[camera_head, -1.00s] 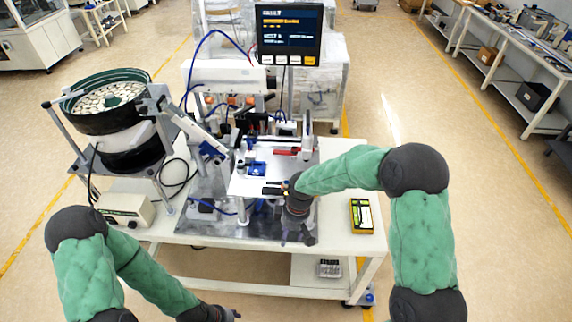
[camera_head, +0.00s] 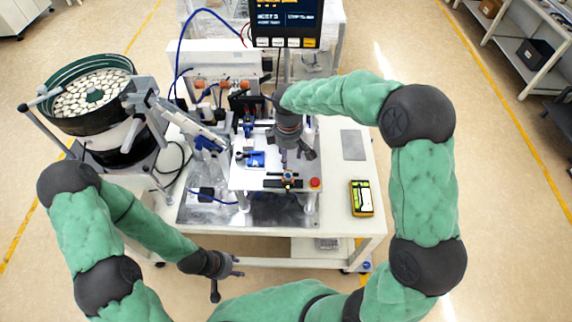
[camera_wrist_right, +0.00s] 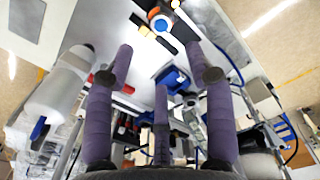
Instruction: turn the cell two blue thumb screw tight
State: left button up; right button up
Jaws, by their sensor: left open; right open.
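A white plate (camera_head: 240,180) on the bench carries a blue fixture (camera_head: 256,159), which also shows in the right wrist view (camera_wrist_right: 172,80). A smaller blue part (camera_head: 248,127) stands behind it. I cannot tell which blue piece is cell two's thumb screw. My right gripper (camera_head: 294,160) is open and empty, pointing down above the plate, right of the blue fixture. In the right wrist view its spread fingers (camera_wrist_right: 160,68) frame the fixture, with no contact visible. My left gripper (camera_head: 229,277) is open and empty in front of the bench.
A bowl feeder (camera_head: 95,100) full of pale parts stands at the left. A display (camera_head: 288,20) rises behind the station. A black bar (camera_head: 285,183) and a red button (camera_head: 315,183) are at the plate's front.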

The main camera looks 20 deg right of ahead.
aim_at(288, 175)
notch_tip(288, 175, down, 9)
jog(key=shift+s+f+p, duration=0.1)
jog(key=shift+s+p, duration=0.05)
jog(key=shift+p, duration=0.15)
jog(key=shift+f, duration=0.5)
grip_shut()
